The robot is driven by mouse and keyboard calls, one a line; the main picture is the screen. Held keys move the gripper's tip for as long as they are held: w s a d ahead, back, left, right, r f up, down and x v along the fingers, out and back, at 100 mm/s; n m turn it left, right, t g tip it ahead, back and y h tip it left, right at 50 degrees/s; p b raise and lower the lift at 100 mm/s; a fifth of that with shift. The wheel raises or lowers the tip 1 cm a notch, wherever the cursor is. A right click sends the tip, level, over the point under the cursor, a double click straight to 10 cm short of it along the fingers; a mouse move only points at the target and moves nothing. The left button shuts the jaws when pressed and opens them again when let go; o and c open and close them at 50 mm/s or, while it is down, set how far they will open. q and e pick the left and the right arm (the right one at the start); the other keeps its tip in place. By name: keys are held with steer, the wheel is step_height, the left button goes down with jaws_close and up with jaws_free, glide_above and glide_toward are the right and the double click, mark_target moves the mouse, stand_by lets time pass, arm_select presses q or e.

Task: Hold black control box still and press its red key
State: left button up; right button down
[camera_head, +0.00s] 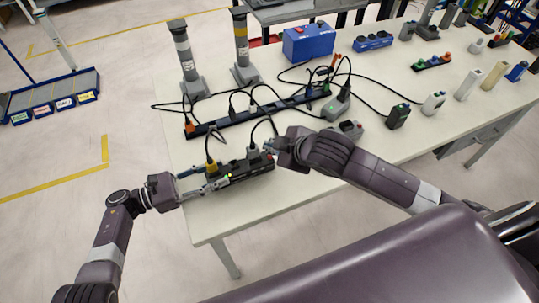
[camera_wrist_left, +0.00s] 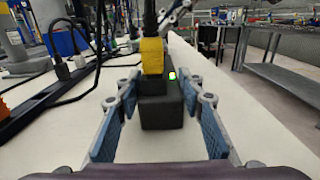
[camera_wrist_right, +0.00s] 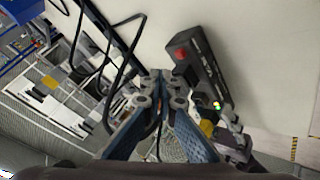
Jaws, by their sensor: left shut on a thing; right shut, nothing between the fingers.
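The black control box (camera_head: 250,165) lies near the front edge of the white table, with a yellow plug and a grey plug standing in it. My left gripper (camera_head: 207,179) is shut on its left end. In the left wrist view the fingers flank the box (camera_wrist_left: 160,112), below the yellow plug and a lit green lamp. My right gripper (camera_head: 268,147) is shut and empty near the box's right end. In the right wrist view the red key (camera_wrist_right: 181,53) shows on the box (camera_wrist_right: 207,75), slightly beyond and right of the closed fingertips (camera_wrist_right: 163,82). The key is not clear in the head view.
A long black power strip (camera_head: 260,112) with cables lies behind the box. A grey box with a red button (camera_head: 350,128) stands to the right. Two grey posts (camera_head: 187,65) and a blue case (camera_head: 308,42) stand farther back. The table's front left corner is clear.

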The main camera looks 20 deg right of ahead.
steer(key=shift+r, duration=1.7)
arm_select(q)
steer(key=o, duration=1.4)
